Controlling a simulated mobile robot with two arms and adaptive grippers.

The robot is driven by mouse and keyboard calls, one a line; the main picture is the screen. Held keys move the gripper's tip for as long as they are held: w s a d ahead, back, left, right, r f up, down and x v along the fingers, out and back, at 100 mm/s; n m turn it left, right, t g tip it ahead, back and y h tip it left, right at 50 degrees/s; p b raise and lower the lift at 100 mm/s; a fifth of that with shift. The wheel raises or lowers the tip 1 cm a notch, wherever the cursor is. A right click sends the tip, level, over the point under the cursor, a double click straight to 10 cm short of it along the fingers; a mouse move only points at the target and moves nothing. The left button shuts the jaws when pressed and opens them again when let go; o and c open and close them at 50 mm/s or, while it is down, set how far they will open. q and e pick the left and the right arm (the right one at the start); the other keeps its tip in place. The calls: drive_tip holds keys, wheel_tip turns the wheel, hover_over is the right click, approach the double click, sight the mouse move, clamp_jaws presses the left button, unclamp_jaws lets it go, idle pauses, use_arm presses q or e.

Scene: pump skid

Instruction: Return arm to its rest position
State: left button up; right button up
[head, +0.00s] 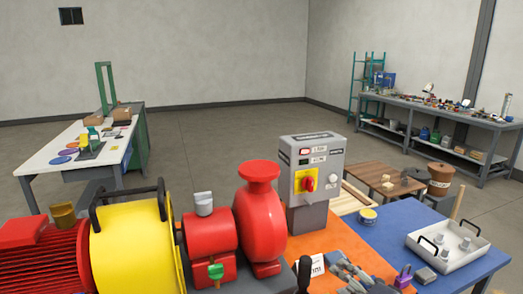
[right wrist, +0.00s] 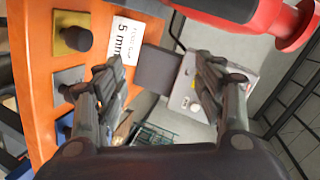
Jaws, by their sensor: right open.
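My right gripper (right wrist: 162,85) is open in the right wrist view, its two dark fingers spread apart with nothing held between them. In the head view the right gripper (head: 352,272) shows low in the picture, over the orange bench top, in front of the grey control box. The grey control box (head: 315,160) has a red and yellow switch and stands behind the red pump (head: 260,215). The control box (right wrist: 188,95) also shows beyond the fingers in the wrist view. My left gripper is out of view.
The yellow coupling guard (head: 130,245) and red motor (head: 40,262) fill the lower left. A "5 mm" card (right wrist: 123,42) and blocks with black knobs (right wrist: 76,38) sit on the orange top near the gripper. A white tray (head: 478,258) stands on the blue surface at right.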

drive_tip(key=s+a+f+n+g+h, duration=0.1)
drive_tip(key=s+a+f+n+g, duration=0.15)
drive_tip(key=s+f, duration=0.45)
drive_tip(key=s+a+f+n+g+h, duration=0.1)
drive_tip(key=s+f+n+g, duration=0.3)
drive_tip(key=s, duration=0.4)
drive_tip(key=s+d+f+n+g+h, duration=0.1)
drive_tip(key=s+f+n+g+h, duration=0.1)
drive_tip(key=s, duration=0.7)
drive_tip(key=s+d+f+n+g+h, duration=0.1)
drive_tip(key=s+d+f+n+h, duration=0.15)
drive_tip(key=s, duration=0.75)
wheel_tip(320, 180, down, 27)
drive_tip(key=s+g, duration=0.2)
drive_tip(key=s+d+f, duration=0.2)
drive_tip(key=s+f, duration=1.3)
drive_tip(key=s, duration=0.1)
drive_tip(key=shift+n+g, duration=0.3)
drive_tip(key=shift+g, duration=0.05)
drive_tip(key=shift+s, duration=0.1)
